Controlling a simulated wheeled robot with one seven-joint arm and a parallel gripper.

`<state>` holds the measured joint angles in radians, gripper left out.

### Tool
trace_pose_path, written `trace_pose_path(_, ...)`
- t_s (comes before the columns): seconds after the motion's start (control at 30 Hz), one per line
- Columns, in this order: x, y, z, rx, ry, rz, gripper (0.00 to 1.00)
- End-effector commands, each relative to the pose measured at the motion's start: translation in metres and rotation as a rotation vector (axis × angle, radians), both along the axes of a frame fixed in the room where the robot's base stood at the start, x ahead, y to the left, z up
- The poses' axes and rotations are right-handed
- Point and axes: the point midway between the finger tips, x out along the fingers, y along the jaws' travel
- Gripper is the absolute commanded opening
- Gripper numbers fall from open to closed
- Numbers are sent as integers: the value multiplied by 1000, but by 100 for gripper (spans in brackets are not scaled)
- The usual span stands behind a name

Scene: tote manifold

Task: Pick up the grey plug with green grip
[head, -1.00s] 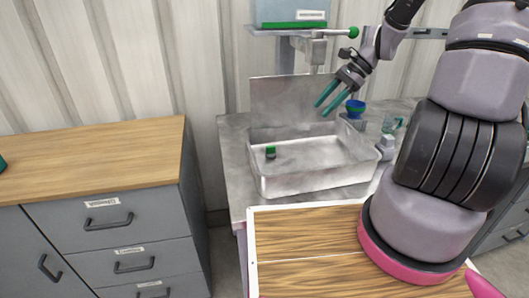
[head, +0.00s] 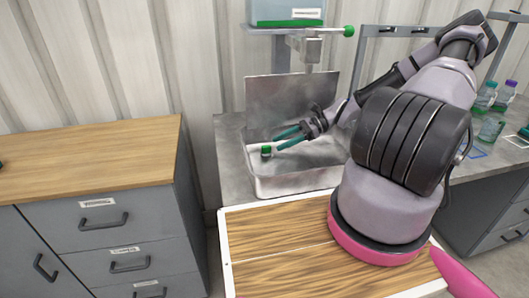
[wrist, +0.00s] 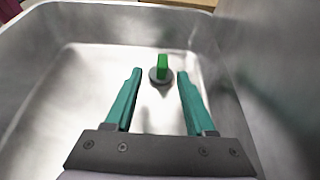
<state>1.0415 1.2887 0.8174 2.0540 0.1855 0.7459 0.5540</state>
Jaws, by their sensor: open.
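The grey plug with green grip (head: 266,152) stands in the metal tote (head: 290,187), near its left side in the head view. In the wrist view the plug (wrist: 159,68) shows a green grip on top of a round grey base. My gripper (head: 277,141) is inside the tote, to the right of the plug in the head view. In the wrist view my gripper (wrist: 157,78) has its two teal fingers apart and the plug is just beyond the fingertips, nearer the right one. Nothing is between the fingers.
The tote's walls surround my gripper, and a raised metal panel (head: 262,100) stands behind it. A press-like fixture (head: 309,50) with a green-knobbed lever is above. Several bottles (head: 487,97) stand far right. A wooden-topped cabinet (head: 90,155) is at left.

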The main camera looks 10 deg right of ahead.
Motion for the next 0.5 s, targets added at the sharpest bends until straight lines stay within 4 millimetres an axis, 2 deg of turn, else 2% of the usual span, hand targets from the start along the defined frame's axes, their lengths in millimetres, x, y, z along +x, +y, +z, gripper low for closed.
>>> trace_pose_path(0.27,1,24,-9,1,1,2,55)
trace_pose_path(0.5,4,56,-22,1,2,1,55)
